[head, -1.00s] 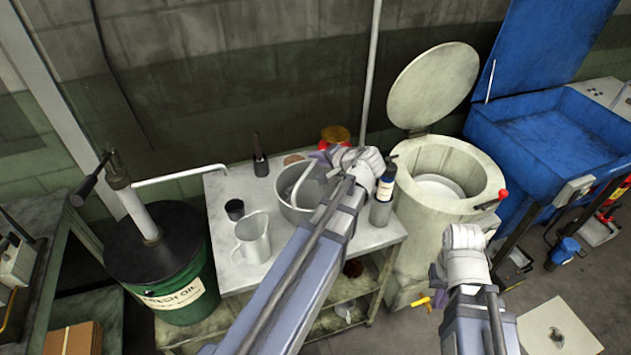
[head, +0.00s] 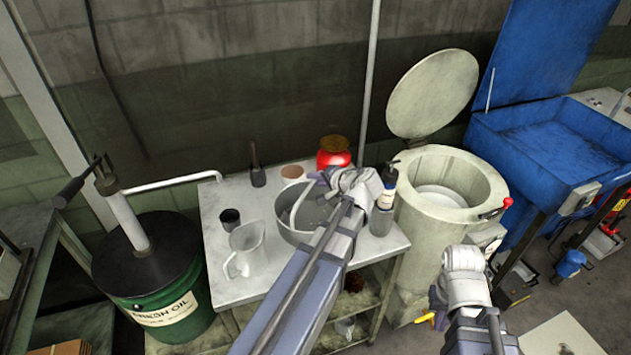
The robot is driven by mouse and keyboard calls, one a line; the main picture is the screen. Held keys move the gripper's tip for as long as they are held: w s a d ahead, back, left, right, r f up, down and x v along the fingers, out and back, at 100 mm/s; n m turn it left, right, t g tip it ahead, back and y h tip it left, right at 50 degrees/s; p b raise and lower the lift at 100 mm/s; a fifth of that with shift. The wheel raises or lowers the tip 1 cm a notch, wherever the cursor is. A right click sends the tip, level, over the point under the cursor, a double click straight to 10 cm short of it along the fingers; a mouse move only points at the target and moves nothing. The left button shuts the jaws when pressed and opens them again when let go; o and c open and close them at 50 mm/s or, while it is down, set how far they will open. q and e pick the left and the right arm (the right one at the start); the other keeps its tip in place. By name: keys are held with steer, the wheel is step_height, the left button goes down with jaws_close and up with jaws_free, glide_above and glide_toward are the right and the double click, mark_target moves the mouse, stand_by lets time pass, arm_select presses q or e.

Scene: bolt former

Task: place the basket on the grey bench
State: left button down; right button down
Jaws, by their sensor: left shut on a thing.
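The basket (head: 286,232), a round grey metal pan with an arched handle, shows in the head view over the middle of the grey bench (head: 228,286). I cannot tell whether its base touches the bench top. My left gripper (head: 323,179) is shut on the basket's handle, at the upper right of the arch. My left forearm hides the basket's right front side. My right gripper (head: 437,299) hangs at the lower right, in front of the pale round machine and apart from the basket. Its fingers are mostly hidden behind its wrist.
On the bench, a clear jug (head: 247,248) and a dark cup (head: 230,219) stand left of the basket. A red jar (head: 333,155), a tan pot (head: 293,173) and a dark-handled tool (head: 257,172) stand behind. A labelled bottle (head: 383,205) is close right.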

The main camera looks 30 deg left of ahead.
arm_select(q)
steer(key=shift+f, duration=0.15)
steer(key=c, duration=0.9)
jaws_free()
steer(key=shift+r, duration=0.3)
steer(key=p+v, duration=0.6)
steer(key=v, duration=0.6)
steer(key=shift+s+f, duration=0.1)
steer(key=shift+f, duration=0.05)
